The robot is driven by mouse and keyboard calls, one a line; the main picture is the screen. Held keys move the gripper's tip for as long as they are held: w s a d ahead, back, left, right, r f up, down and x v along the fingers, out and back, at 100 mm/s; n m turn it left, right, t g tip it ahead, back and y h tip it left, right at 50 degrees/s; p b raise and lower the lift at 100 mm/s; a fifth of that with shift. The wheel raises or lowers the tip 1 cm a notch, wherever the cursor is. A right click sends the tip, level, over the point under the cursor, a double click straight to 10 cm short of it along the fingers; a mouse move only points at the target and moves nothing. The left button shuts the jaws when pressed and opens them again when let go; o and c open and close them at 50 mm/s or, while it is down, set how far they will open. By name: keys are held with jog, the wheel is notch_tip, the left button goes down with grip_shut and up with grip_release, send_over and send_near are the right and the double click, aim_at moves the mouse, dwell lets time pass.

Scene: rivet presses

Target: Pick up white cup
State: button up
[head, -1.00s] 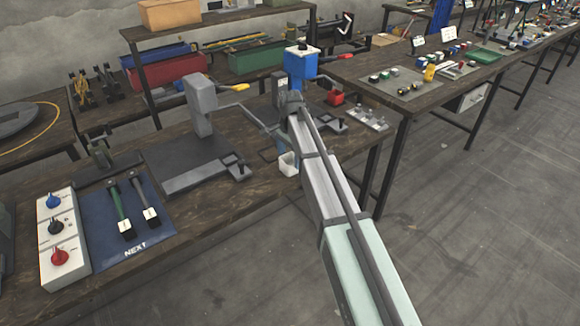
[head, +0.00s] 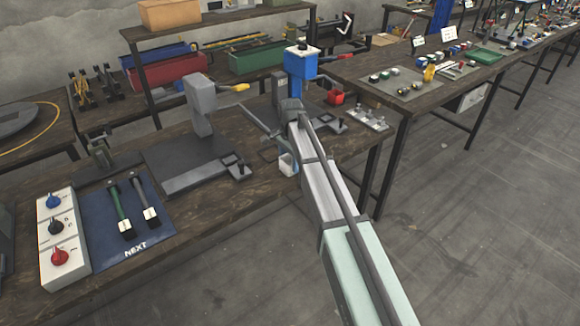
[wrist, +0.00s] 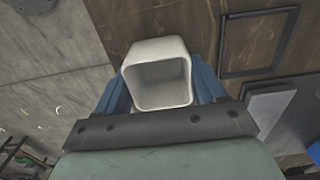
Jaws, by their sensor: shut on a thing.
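The white cup (wrist: 160,48) is a squarish, open-topped cup with rounded corners. In the wrist view I look into its empty inside, and it sits between the two blue fingers of my gripper (wrist: 162,84), which are shut on it. In the head view the cup (head: 285,164) shows small at the bench's front right edge, partly hidden by my gripper and arm. I cannot tell whether its base touches the bench.
A grey press (head: 200,108) stands left of my gripper, and a blue press (head: 301,64) stands behind it. A dark square frame (wrist: 258,42) lies on the bench (head: 205,212) near the cup. Bare floor (head: 470,230) is to the right.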

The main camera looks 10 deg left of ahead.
jog(key=shift+c, duration=0.5)
notch_tip(320, 180, up, 10)
jog(key=s+d+f+n, duration=0.3)
jog(key=s+d+n, duration=0.5)
jog(key=n, duration=0.4)
jog(key=s+d+f+m, duration=0.2)
jog(key=d, duration=0.9)
jog(key=s+d+f+m, duration=0.1)
jog(key=s+d, duration=0.2)
jog(key=d, duration=0.7)
jog(key=w+a+r+m, duration=0.2)
jog(key=w+a+m, duration=0.1)
jog(key=a, duration=0.6)
jog(key=w+a+r+m, duration=0.2)
jog(key=w+a, duration=0.3)
jog(key=a, duration=0.5)
jog(key=w+a+r+m, duration=0.2)
jog(key=w+a+m, duration=0.2)
jog(key=a, duration=0.6)
jog(key=shift+w, duration=0.5)
